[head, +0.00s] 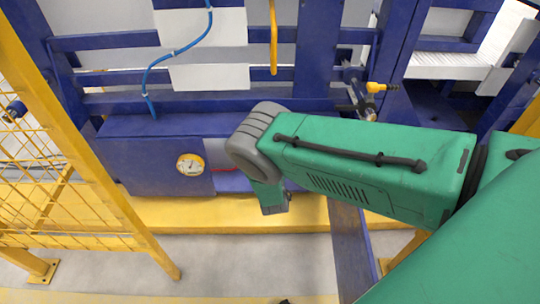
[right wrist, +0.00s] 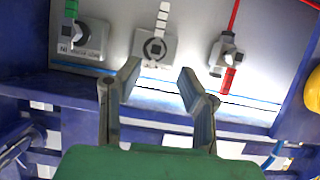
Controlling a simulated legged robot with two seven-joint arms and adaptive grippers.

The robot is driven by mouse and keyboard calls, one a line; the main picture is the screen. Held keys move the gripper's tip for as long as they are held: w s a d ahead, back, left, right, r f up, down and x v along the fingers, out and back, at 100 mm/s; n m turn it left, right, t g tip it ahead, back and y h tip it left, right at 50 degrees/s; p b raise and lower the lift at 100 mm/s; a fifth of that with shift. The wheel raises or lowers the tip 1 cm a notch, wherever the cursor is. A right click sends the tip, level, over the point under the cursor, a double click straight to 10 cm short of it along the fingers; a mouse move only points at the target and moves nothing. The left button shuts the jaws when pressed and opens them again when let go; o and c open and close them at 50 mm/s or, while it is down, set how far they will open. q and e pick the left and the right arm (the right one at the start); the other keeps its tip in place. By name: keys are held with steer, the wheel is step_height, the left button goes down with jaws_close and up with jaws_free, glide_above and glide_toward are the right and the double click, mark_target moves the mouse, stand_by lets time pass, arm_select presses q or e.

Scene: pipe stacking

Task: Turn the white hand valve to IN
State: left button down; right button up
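In the right wrist view, a grey square valve (right wrist: 156,48) with a dark centre sits on the pale panel, with a white segmented strip (right wrist: 162,18) running up from it. I take this as the white hand valve; its setting is too small to read. My right gripper (right wrist: 160,84) is open and empty, its two fingers apart below the valve in the picture and not visibly touching it. In the head view my right arm reaches in from the right, and its gripper is hidden. My left gripper is not in view.
A grey valve with a green strip and small lettering (right wrist: 82,38) is at the left, and one with a red line (right wrist: 228,52) is at the right. Blue rails (right wrist: 155,136) lie close below the fingers.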

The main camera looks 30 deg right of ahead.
steer(key=b+x, duration=0.8)
steer(key=x, duration=0.6)
steer(key=shift+a+f, duration=0.1)
steer(key=shift+w+d, duration=0.15)
steer(key=shift+d, duration=0.1)
steer(key=shift+a, duration=0.1)
jaws_close()
